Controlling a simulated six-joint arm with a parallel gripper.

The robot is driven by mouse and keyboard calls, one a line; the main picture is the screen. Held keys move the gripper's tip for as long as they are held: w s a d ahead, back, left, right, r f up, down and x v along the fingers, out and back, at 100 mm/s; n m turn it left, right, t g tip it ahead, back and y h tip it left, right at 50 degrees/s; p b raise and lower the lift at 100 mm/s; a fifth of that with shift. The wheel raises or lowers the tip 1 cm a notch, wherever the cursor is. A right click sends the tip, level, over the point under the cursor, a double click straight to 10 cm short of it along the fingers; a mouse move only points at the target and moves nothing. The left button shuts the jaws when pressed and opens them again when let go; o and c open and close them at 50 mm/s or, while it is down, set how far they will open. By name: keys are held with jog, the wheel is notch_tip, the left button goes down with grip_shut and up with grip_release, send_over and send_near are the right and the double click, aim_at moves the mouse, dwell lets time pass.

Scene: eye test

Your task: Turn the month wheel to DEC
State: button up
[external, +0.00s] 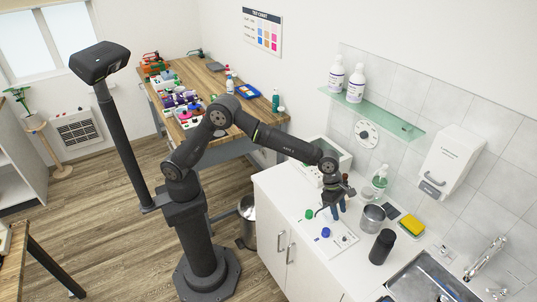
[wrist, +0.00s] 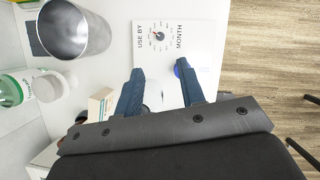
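In the wrist view a white panel (wrist: 204,38) printed "USE BY" and "MONTH" lies on the counter. The wheel lies beyond the fingertips, roughly in line with the gap, with no contact visible. In the external view my gripper (external: 337,211) hangs above the counter near the white panel (external: 342,243); the wheel is too small to make out there.
A blue round piece (external: 326,232) and a green one (external: 309,214) are near my gripper. A metal cup (external: 372,218), a dark cylinder (external: 382,247), a yellow sponge (external: 412,225) and a soap bottle (external: 380,176) stand close by on the right. The sink (external: 425,281) is farther right.

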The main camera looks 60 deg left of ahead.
aim_at(345, 238)
jog(key=x, duration=1.2)
grip_shut()
